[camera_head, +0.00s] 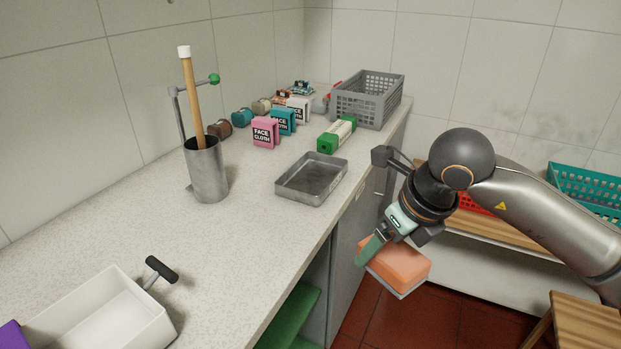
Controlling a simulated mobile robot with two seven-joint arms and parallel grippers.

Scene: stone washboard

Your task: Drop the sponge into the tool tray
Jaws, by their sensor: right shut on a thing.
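My right gripper (381,248) comes in from the right and is shut on an orange sponge (399,265) with a pale underside. It holds the sponge tilted, in the air past the counter's front edge. A shallow grey metal tray (302,198), which looks like the tool tray, stands empty on the counter near that edge. The sponge is to the right of the tray and nearer to me, apart from it. My left gripper is not in view.
A metal cylinder (207,172) with a wooden stick stands left on the counter (230,250). Face cloth boxes (265,131), a green-and-white package (337,134) and a grey basket (368,98) are behind the tray. A white bin (105,315) is front left.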

